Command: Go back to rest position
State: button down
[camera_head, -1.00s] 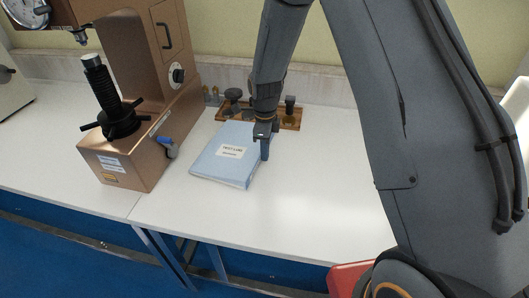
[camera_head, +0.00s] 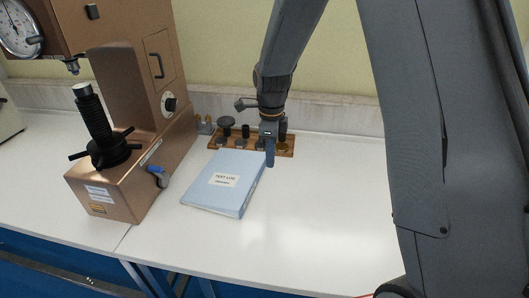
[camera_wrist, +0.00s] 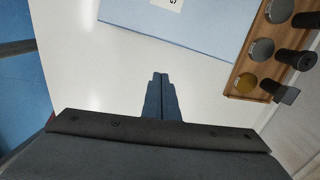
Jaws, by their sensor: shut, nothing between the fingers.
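My gripper (camera_head: 270,158) hangs above the white table, beside the right edge of the blue test log binder (camera_head: 223,182) and in front of the wooden rack. In the wrist view my gripper (camera_wrist: 161,78) points down with its two fingers together and nothing between them. Bare white tabletop lies beneath it, and the blue binder (camera_wrist: 190,22) is beyond the fingertips. The gripper and arm partly cover the rack in the head view.
A copper-coloured hardness tester (camera_head: 118,165) stands at the left with a dark spindle. The wooden rack (camera_head: 284,149), holding several dark and metal pieces, sits against the wall. It also shows in the wrist view (camera_wrist: 235,89). The tabletop (camera_head: 320,215) right of the binder is clear.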

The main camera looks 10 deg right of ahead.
jog(key=s+d+r+n, duration=0.2)
jog(key=s+d+n, duration=0.2)
jog(key=s+n, duration=0.6)
jog(key=s+d+r+n+t, duration=0.1)
jog(key=s+d+r+n, duration=0.1)
jog(key=s+n, duration=0.8)
jog(key=shift+s+d+r+n, duration=0.4)
jog(key=shift+d+n, duration=0.3)
jog(key=shift+d, duration=0.15)
